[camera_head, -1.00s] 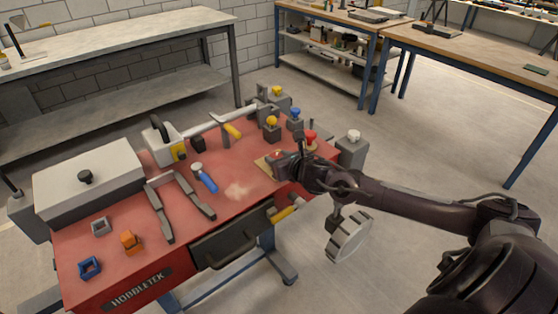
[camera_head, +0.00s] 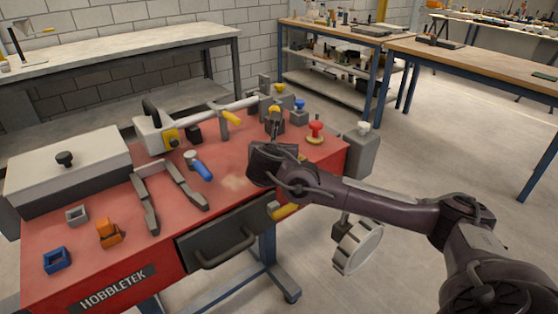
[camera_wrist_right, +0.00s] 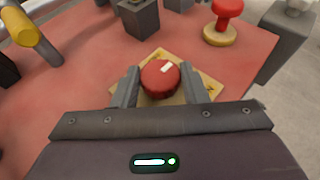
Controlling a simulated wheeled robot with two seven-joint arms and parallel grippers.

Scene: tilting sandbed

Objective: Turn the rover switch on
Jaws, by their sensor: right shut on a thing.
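The rover switch looks to be a red round knob (camera_wrist_right: 161,80) with a white mark near its far edge. It sits on a square yellowish plate (camera_wrist_right: 206,88) on the red bench top. My right gripper (camera_wrist_right: 159,84) has one finger on each side of the knob and is shut on it. In the head view my right gripper (camera_head: 273,166) is over the plate near the bench's right end and hides the knob. My left gripper is not in view.
Just beyond are a red mushroom button (camera_head: 316,128) on a round base and a grey block with a yellow button (camera_head: 274,110). A blue-handled tool (camera_head: 202,170) and a grey fork-shaped piece (camera_head: 150,200) lie left. A drawer handle (camera_head: 222,252) juts from the front.

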